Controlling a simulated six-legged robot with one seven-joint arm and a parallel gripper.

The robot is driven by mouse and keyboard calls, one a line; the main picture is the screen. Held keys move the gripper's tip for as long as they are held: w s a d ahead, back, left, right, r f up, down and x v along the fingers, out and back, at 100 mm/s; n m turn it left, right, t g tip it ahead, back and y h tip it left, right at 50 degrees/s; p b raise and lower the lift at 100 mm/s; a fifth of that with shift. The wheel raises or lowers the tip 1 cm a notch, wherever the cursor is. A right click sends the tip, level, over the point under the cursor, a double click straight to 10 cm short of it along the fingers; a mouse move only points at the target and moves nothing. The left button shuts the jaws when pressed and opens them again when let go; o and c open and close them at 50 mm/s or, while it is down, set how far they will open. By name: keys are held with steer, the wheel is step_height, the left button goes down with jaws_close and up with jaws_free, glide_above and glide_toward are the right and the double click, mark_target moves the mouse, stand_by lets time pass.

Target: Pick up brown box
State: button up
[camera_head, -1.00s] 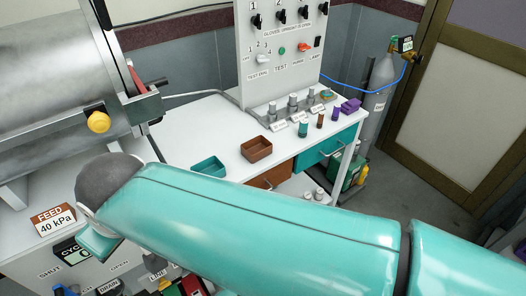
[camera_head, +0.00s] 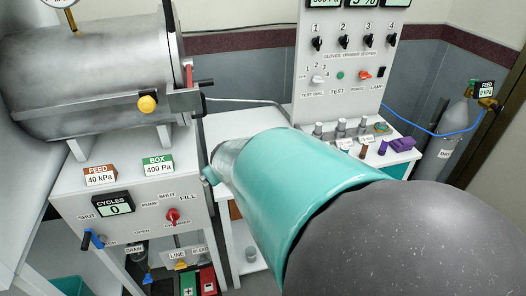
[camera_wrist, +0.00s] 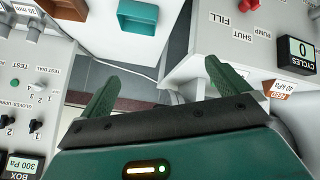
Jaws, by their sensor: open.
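The brown box (camera_wrist: 66,8) shows only in part at the top left edge of the wrist view, on the white bench top. In the head view my arm hides it. My gripper (camera_wrist: 165,88) shows in the wrist view with its two green fingers wide apart and nothing between them. The box lies beyond the left finger, apart from it. In the head view my arm covers the gripper.
A teal tray (camera_wrist: 137,18) sits beside the brown box. A tall control panel (camera_head: 350,65) stands at the back of the bench. A steel chamber (camera_head: 90,85) and a valve cabinet (camera_head: 140,205) stand at the left. A gas cylinder (camera_head: 450,125) stands at the right.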

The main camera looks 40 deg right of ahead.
steer(key=d+f+t, duration=0.3)
steer(key=d+f, duration=0.9)
steer(key=d, duration=0.4)
steer(key=s+d+f+m+t+h, duration=0.4)
steer(key=s+d+f+m+t, duration=0.15)
steer(key=s+d, duration=0.35)
steer(key=shift+n, duration=0.45)
steer(key=x, duration=1.3)
steer(key=shift+d+f, duration=0.15)
steer(key=shift+f, duration=0.15)
steer(key=c, duration=0.7)
